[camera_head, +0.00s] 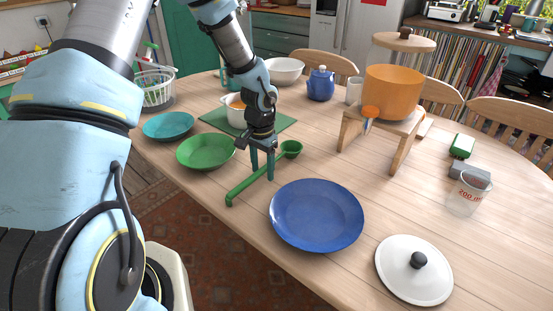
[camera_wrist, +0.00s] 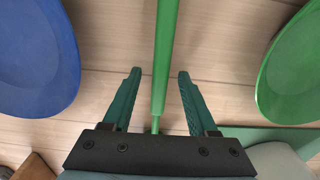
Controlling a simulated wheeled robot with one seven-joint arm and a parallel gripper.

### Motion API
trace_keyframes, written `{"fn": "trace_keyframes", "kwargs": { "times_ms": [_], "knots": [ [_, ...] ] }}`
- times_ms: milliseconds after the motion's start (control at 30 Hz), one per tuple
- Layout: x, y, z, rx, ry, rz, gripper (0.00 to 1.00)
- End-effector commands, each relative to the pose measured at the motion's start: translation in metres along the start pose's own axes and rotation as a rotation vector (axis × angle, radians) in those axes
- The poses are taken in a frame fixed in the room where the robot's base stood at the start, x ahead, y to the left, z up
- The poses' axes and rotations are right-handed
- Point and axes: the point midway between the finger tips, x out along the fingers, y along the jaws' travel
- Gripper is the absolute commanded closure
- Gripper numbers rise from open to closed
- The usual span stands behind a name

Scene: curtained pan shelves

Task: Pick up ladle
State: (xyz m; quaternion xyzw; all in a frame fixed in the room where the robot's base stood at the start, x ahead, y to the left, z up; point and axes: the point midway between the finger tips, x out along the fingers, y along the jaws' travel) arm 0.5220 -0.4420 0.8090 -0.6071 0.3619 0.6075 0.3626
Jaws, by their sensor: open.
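The green ladle (camera_head: 247,186) lies on the wooden table between the green plate and the blue plate, its round bowl (camera_head: 291,149) toward the back and its handle end toward the table's near edge. My gripper (camera_head: 262,179) points down over the handle, with a finger on either side of it. In the wrist view, the handle (camera_wrist: 164,60) runs between the two open fingers of my gripper (camera_wrist: 157,75), with a gap on both sides. The ladle's bowl is not visible in the wrist view. I cannot tell the exact height of the fingertips above the table.
A blue plate (camera_head: 317,214) lies close on the right and a green plate (camera_head: 206,150) on the left. A white pot (camera_head: 235,117) stands on a green mat (camera_head: 284,122) behind. A white lid (camera_head: 413,270), a measuring cup (camera_head: 467,194) and a wooden stand (camera_head: 397,159) with an orange pot (camera_head: 393,92) are further right.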

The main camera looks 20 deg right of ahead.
Motion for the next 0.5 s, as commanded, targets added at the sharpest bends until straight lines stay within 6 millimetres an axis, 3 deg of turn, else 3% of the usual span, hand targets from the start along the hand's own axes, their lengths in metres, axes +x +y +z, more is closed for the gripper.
{"fn": "trace_keyframes", "kwargs": {
  "times_ms": [267,500],
  "knots": [
    [0.0053,-0.0002,-0.0001,-0.001,0.001,0.0,0.41],
    [0.005,-0.0002,0.0,-0.001,0.001,0.0,0.66]
  ]
}}
